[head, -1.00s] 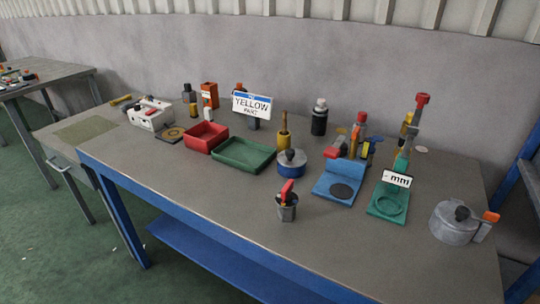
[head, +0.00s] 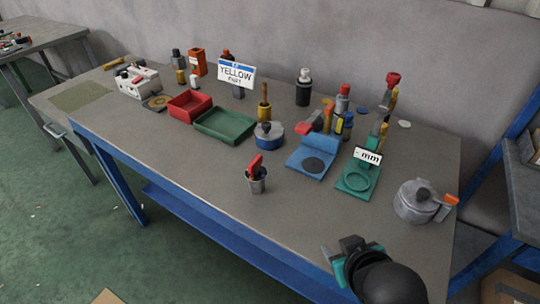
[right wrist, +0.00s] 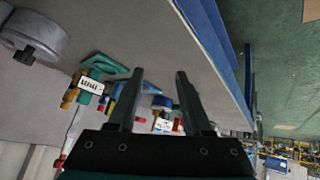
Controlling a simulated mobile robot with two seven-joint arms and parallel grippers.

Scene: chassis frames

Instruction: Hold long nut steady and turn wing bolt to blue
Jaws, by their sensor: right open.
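A small grey metal cylinder (head: 257,185), which looks like the long nut, stands upright near the front edge of the bench. A red winged piece (head: 255,164), which looks like the wing bolt, sits tilted on its top. I cannot tell how far it is threaded in. My right gripper (head: 343,256) is at the bench's front edge, lower right of the nut and well apart from it. In the right wrist view its two dark fingers (right wrist: 160,73) are apart with nothing between them. I cannot make out the nut in that view. My left gripper is not in view.
Behind the nut are a blue-sided round tin (head: 268,136), a green tray (head: 224,127), a red bin (head: 188,106) and a blue stand (head: 312,160). A green stand (head: 356,181) and a grey pot (head: 414,204) are to the right. The bench front left of the nut is clear.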

